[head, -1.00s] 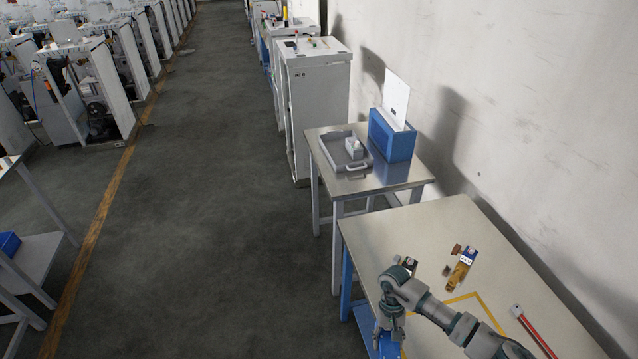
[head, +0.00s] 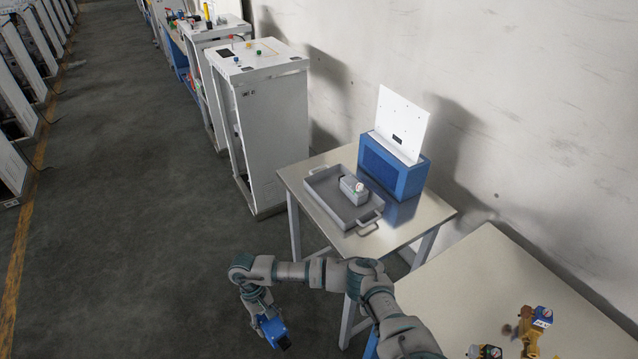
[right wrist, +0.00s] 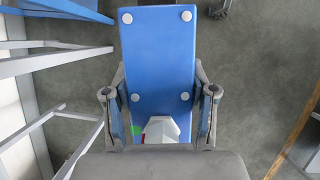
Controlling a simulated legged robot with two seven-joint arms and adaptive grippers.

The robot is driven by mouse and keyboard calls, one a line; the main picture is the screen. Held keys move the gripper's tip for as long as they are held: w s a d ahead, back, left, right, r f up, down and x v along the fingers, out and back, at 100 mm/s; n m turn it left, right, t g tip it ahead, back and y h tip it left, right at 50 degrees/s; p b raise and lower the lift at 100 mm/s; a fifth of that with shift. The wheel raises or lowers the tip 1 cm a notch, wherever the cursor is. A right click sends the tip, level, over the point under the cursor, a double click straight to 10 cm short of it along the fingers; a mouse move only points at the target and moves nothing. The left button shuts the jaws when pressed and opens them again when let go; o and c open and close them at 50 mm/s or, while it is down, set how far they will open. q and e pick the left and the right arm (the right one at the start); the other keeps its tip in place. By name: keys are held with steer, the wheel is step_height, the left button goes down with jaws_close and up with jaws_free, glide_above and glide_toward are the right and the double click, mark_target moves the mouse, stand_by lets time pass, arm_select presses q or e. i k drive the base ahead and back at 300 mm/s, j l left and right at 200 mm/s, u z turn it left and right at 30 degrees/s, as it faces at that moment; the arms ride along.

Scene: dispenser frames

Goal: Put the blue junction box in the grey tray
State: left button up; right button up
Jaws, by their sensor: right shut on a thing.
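The blue junction box (head: 272,329) is held in my right gripper (head: 262,314), low over the floor to the left of the small steel table. In the right wrist view the box (right wrist: 158,60) shows a flat blue face with several pale round spots, and the fingers of my right gripper (right wrist: 159,108) close on its two sides. The grey tray (head: 326,200) lies on the small table, above and to the right of the gripper in the head view. A grey box with a light round top (head: 353,188) sits in the tray. My left gripper is not in view.
A blue bin (head: 392,168) with a white panel stands behind the tray on the small table (head: 432,205). A larger table (head: 480,285) at lower right bears brass valve parts (head: 530,325).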

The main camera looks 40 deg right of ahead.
mark_target(334, 202)
steer(key=i+j+z, duration=0.1)
steer(key=i+z, duration=0.35)
steer(key=i+j+z, duration=0.2)
steer(key=z, duration=0.25)
steer(key=i+j+z, duration=0.7)
steer(key=j+z, duration=0.15)
